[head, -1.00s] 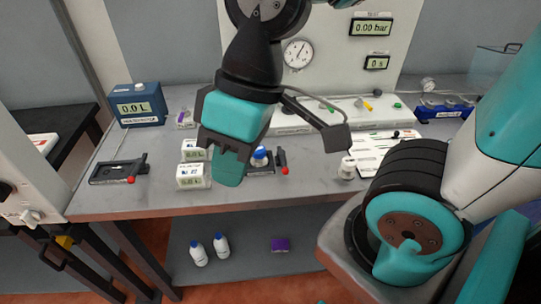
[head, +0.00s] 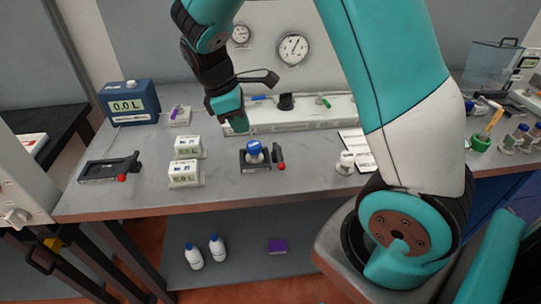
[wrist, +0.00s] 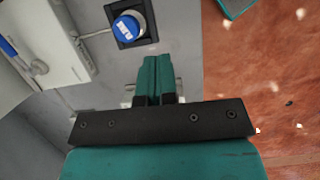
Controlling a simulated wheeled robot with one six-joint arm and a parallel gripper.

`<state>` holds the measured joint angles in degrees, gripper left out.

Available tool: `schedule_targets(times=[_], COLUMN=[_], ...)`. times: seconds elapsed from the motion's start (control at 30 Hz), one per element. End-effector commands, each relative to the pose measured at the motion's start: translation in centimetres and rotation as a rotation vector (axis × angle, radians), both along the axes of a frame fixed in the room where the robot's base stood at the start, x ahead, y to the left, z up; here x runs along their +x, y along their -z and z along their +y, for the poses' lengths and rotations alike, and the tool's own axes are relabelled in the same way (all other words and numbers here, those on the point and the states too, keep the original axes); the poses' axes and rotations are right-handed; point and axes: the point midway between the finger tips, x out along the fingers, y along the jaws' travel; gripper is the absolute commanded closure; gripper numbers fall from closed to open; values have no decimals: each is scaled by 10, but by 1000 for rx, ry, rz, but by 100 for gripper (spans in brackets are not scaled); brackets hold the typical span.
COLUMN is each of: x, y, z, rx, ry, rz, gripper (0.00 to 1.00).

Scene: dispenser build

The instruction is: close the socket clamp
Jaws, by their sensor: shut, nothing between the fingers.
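A dark socket (head: 243,163) sits near the middle of the bench and holds a blue-capped item (head: 255,150). Its clamp lever (head: 277,153), with a red knob (head: 281,166), stands at the socket's right side, apart from the cap. I cannot tell how far it is turned. My gripper (head: 238,124) is above and behind the socket, shut and empty, touching nothing that I can see. In the wrist view, my gripper's teal fingers (wrist: 157,72) are together, and the blue cap (wrist: 128,25) in its dark socket lies beyond them. The lever does not show clearly there.
A second dark base (head: 98,171) with a red-knobbed lever is at the left. Two white display boxes (head: 184,175) stand left of the socket. A white bottle (head: 345,163) is to its right. The panel (head: 290,119) is behind. The bench front is clear.

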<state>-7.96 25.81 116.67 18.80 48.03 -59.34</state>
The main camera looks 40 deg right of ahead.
Motion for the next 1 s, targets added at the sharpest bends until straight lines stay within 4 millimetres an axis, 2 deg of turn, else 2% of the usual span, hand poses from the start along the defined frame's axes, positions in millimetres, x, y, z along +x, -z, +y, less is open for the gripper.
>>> schedule_targets(times=[0.17,0.33,0.77,1.0], x=[-1,-4,-20,-37], y=[1,15,98,100], z=[0,-4,-24,-50], rx=[1,1,2,2], ry=[0,1,2,3], rz=[0,5,6,0], gripper=[100,100,100,100])
